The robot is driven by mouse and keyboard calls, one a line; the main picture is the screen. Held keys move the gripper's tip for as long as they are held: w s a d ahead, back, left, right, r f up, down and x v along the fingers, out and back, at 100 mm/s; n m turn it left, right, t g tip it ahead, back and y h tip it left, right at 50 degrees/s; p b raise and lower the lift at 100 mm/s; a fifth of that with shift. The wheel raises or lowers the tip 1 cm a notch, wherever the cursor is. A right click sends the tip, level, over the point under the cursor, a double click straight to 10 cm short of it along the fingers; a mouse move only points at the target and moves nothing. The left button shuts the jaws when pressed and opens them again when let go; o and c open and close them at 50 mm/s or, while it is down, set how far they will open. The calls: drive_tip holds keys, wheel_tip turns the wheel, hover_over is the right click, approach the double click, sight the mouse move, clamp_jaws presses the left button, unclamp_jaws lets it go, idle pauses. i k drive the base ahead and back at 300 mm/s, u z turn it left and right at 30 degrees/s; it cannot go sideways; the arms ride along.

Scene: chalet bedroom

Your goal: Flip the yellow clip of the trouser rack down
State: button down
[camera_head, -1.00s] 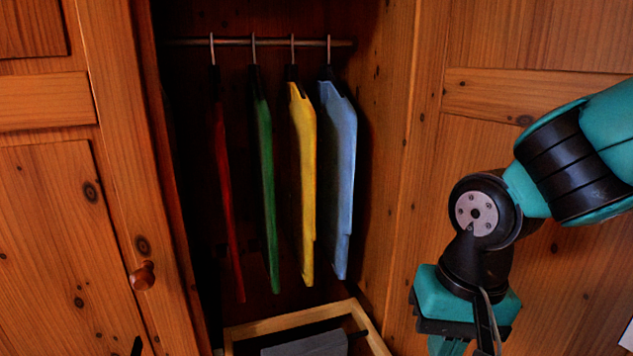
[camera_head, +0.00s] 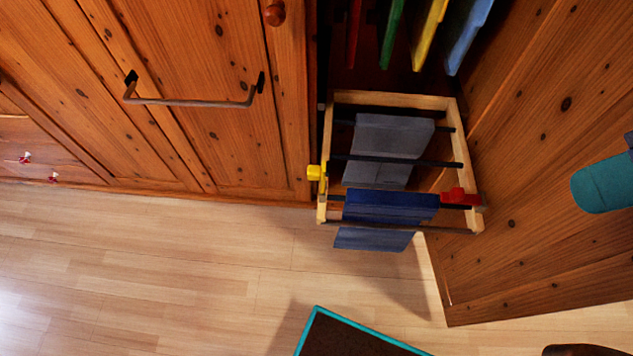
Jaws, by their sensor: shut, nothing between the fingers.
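The trouser rack (camera_head: 394,99) is a light wooden frame with dark cross bars, standing out from the open wardrobe. The yellow clip (camera_head: 314,172) sits on the outside of its left rail, near the front half. It is small here and I cannot tell clearly whether it is up or down. Grey trousers (camera_head: 388,139) and blue trousers (camera_head: 388,209) hang over the bars. My gripper is out of the picture; only a teal part of my arm shows at the right edge.
Red, green, yellow and blue hanging garments (camera_head: 430,30) are above the rack. An open wooden door (camera_head: 545,200) stands to its right. A closed panel with a long bar handle (camera_head: 190,102) is to its left. The wood floor (camera_head: 180,270) in front is mostly clear.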

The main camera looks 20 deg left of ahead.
sight(315, 172)
drive_tip(key=u, duration=0.05)
drive_tip(key=k, duration=1.15)
drive_tip(key=u, duration=0.55)
drive_tip(key=i, duration=0.5)
drive_tip(key=u, duration=0.5)
drive_tip(key=i, duration=0.95)
drive_tip(key=z, duration=1.4)
drive_tip(key=k, duration=0.3)
drive_tip(key=u, duration=0.95)
